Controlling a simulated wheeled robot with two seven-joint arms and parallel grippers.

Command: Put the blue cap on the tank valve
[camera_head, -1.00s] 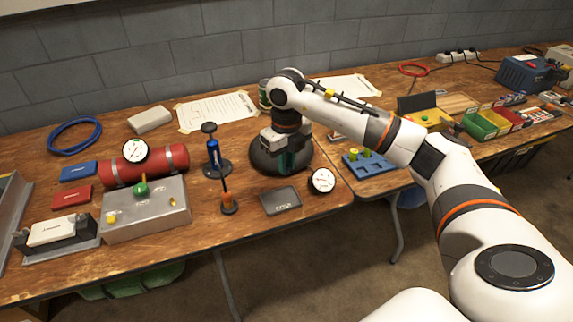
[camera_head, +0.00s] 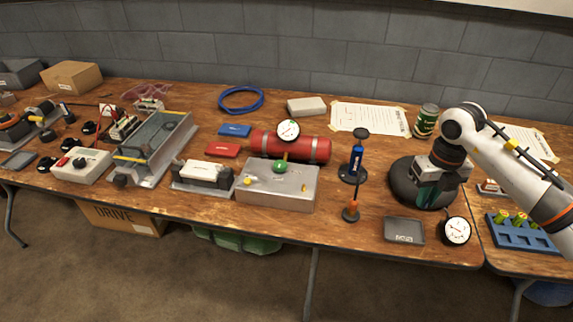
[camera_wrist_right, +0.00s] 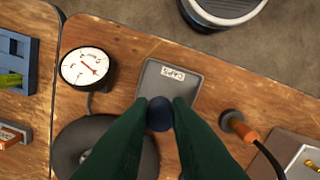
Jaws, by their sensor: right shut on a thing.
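My right gripper (camera_head: 432,198) points down over a round black body (camera_head: 405,183) on the right part of the table. Its green fingers are shut on a small dark blue cap (camera_wrist_right: 159,114), seen between the fingertips in the right wrist view. The head view does not show the cap clearly. I cannot clearly make out the tank's valve. My left gripper is not in view.
Blue rack (camera_head: 520,236) at right.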

